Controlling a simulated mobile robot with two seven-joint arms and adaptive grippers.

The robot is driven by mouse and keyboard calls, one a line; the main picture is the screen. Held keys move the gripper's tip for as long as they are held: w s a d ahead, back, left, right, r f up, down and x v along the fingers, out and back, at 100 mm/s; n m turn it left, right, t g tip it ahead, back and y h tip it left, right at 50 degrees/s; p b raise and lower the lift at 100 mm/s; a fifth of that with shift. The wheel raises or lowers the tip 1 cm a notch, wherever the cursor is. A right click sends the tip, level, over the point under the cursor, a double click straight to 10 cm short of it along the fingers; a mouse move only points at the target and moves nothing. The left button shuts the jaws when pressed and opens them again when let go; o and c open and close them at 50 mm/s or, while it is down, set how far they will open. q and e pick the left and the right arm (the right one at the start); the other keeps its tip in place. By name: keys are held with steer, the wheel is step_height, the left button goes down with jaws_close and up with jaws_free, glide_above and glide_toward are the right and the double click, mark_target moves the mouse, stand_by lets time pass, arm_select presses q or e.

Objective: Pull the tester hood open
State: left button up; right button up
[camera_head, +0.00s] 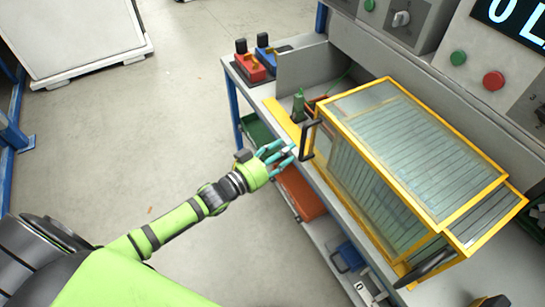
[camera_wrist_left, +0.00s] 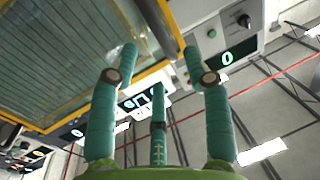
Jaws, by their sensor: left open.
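The tester hood (camera_head: 405,150) is a yellow-framed box with clear, slatted panels on the bench at the right of the head view. A dark upright handle (camera_head: 308,139) is on its near left edge. The hood also fills the upper left of the left wrist view (camera_wrist_left: 60,50), with a dark bar, likely the handle (camera_wrist_left: 165,25), at the top middle. My left gripper (camera_head: 284,152), green with teal fingers, is open and empty just left of the handle. No contact with the handle can be made out. My right gripper is not in view.
The bench (camera_head: 330,185) has a lower shelf with a red bin (camera_head: 300,192) and a green bin (camera_head: 257,131). Red (camera_head: 252,68) and blue (camera_head: 268,52) devices stand at its far end. A control panel (camera_head: 490,65) rises behind the hood. The floor (camera_head: 165,120) left of the bench is clear.

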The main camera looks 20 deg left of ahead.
arm_select(q)
steer(key=shift+v, duration=1.95)
steer(key=s+a+f+n+g+y+b, duration=0.1)
steer(key=s+a+f+g+y, duration=0.3)
steer(key=f, duration=1)
steer(key=s+a+f+n+g+y, duration=0.25)
steer(key=s+f, duration=0.35)
steer(key=f, duration=0.8)
steer(key=s+d+f+g, duration=0.1)
steer(key=s+f+g, duration=0.1)
steer(key=s+f, duration=0.4)
steer(key=s+d+f+g+y, duration=0.1)
steer(key=s+f+g, duration=0.2)
steer(key=s, duration=1.1)
steer(key=s+d+f+g+b, duration=0.1)
steer(key=s+f+g, duration=0.2)
steer(key=s+f, duration=0.6)
steer(key=shift+s+d+y, duration=0.35)
steer(key=shift+s, duration=0.45)
steer(key=shift+m+g, duration=0.25)
steer(key=shift+c, duration=0.4)
